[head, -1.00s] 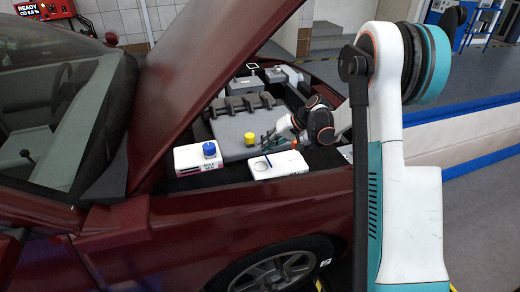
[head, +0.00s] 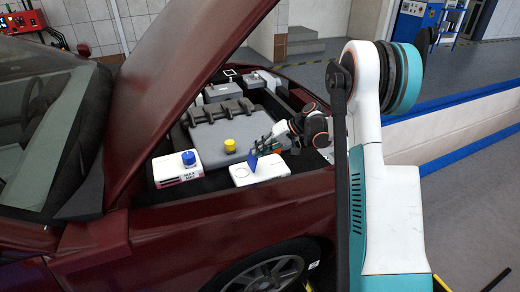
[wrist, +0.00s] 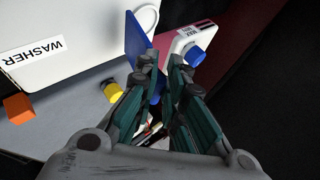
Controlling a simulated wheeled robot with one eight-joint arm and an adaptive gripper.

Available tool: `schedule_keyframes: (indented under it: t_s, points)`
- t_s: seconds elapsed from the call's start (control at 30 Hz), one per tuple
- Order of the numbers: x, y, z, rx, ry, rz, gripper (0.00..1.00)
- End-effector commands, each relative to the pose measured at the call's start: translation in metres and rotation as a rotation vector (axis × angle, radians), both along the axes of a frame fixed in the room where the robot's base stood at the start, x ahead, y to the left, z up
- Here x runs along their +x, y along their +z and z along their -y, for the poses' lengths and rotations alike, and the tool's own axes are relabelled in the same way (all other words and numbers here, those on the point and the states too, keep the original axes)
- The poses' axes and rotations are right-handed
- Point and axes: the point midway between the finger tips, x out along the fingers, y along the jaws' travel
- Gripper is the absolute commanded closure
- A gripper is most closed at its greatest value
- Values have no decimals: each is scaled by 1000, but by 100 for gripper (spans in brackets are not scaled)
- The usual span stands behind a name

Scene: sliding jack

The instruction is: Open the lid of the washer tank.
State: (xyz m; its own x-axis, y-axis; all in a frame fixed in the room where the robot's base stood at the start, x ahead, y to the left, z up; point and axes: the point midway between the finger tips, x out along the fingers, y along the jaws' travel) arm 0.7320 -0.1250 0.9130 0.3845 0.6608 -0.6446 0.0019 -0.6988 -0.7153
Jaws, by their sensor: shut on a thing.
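The washer tank (head: 262,173) is a white box at the front edge of the engine bay, with a round opening on its top. In the wrist view the tank (wrist: 75,22) fills the upper left and bears a WASHER label. Its blue lid (head: 253,163) stands up from the top beside the opening. The lid (wrist: 137,42) also shows as an upright blue plate in the wrist view. My gripper (head: 264,148) is at the lid. Its fingers (wrist: 163,68) are closed at the lid's edge, which they partly hide.
A white reservoir (head: 176,174) with a blue cap (head: 189,158) stands left of the tank. A yellow cap (head: 230,146) sits on the grey engine cover (head: 210,135) behind. The raised dark red hood (head: 185,80) slopes over the left. An orange block (wrist: 18,108) shows in the wrist view.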

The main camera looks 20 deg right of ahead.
Motion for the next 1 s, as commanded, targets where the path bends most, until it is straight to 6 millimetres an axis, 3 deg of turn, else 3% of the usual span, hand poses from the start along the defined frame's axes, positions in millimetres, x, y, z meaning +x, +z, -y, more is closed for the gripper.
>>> schedule_keyframes:
  t_s: [0.17,0.23,0.67,1.0]
  points:
    - [1,-3,-2,-4,1,0,100]
    - [2,-3,-2,-4,1,0,81]
    - [-1,3,2,-1,-1,0,80]
    - [-24,41,41,-1,-2,0,80]
